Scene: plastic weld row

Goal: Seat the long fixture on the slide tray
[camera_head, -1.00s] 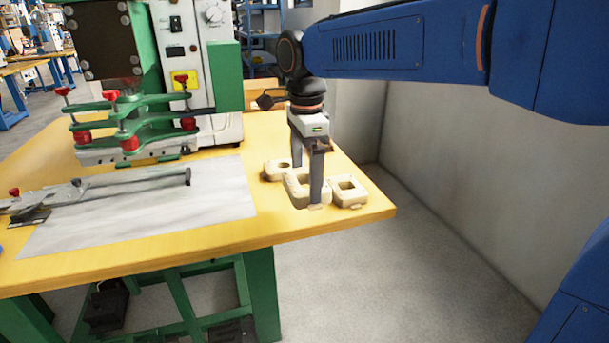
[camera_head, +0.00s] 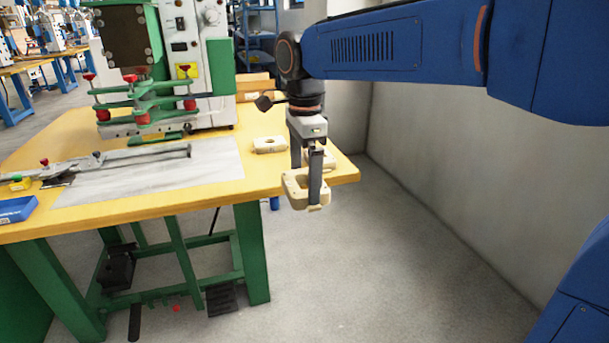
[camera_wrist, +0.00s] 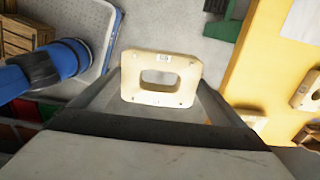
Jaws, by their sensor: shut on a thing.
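My gripper (camera_head: 312,180) is shut on a cream block-shaped fixture (camera_head: 291,186), with one finger in front of it. The fixture hangs roughly level at the table's front right edge, partly over the floor. In the wrist view the held fixture (camera_wrist: 162,98) shows a long rounded opening and a small label; I take it for the long fixture. A flat grey plate (camera_head: 150,172) with a slide rail (camera_head: 130,160) lies on the table to the left, apart from the fixture. I cannot tell which part is the slide tray.
Another cream fixture (camera_head: 269,145) stands on the yellow table (camera_head: 215,187) behind my gripper; one more is partly hidden by the gripper. The green-and-white welding machine (camera_head: 211,95) stands at the back. A blue bin (camera_head: 17,209) sits at the left front. Floor is clear at right.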

